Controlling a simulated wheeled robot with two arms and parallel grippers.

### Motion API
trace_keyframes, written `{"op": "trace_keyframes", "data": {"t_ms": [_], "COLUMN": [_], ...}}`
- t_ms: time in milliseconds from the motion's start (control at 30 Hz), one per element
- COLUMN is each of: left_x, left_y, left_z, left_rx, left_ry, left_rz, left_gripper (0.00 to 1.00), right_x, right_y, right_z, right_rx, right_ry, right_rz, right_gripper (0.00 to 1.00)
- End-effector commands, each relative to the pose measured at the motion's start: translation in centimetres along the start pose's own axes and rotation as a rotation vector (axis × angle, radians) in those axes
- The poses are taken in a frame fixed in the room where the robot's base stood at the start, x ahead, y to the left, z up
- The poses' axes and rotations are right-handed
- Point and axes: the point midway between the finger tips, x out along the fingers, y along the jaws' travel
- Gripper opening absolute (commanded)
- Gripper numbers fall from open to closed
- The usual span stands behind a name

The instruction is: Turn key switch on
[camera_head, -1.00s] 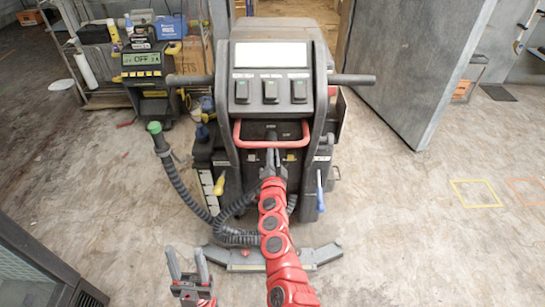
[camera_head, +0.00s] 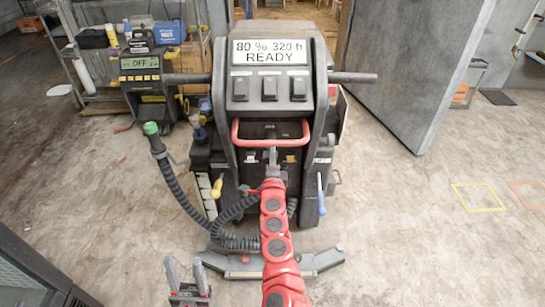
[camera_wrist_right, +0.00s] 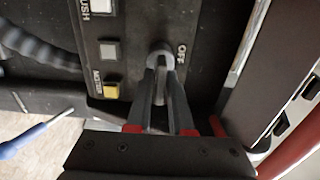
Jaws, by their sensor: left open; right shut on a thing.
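The key switch (camera_wrist_right: 160,58) is a round grey knob on a dark panel, with an "OFF" label beside it in the right wrist view. My right gripper (camera_wrist_right: 161,75) is closed on it, with its fingertips at the knob. In the head view my right gripper (camera_head: 272,158) reaches the machine's front just below the red handle, and its fingers hide the switch. The machine's display (camera_head: 271,52) is lit and reads "80 % 320 h READY". My left gripper (camera_head: 187,272) is open and empty, low in front of the machine.
The red handle (camera_head: 271,140) arches above my right gripper. A yellow button (camera_wrist_right: 111,90) sits beside the switch. A black hose (camera_head: 178,188) with a green cap hangs at the left. A charger reading "OFF" (camera_head: 140,63) stands behind.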

Motion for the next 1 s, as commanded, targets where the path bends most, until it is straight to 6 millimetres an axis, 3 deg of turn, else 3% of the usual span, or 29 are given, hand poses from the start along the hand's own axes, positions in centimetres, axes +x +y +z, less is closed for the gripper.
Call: {"op": "trace_keyframes", "data": {"t_ms": [467, 500, 600, 1000], "left_x": [-0.10, -0.10, -0.10, -0.02], "left_y": [0.00, 0.00, 0.01, 0.00], "left_z": [0.02, 0.02, 0.01, 0.00], "left_rx": [0.000, 0.000, 0.000, 0.000], "left_ry": [0.000, 0.000, 0.000, 0.000], "left_rz": [0.000, 0.000, 0.000, 0.000], "left_gripper": [0.50, 0.50, 0.50, 0.50], "right_x": [-0.07, -0.07, -0.06, -0.49], "right_y": [0.29, 0.29, 0.24, 0.06], "right_z": [0.06, 0.06, 0.06, 0.11], "right_rx": [0.012, 0.012, 0.012, 0.014], "right_ry": [-0.001, -0.001, -0.001, -0.001], "right_rz": [0.004, 0.004, 0.003, 0.001], "right_gripper": [0.00, 0.25, 0.42, 0.42]}}
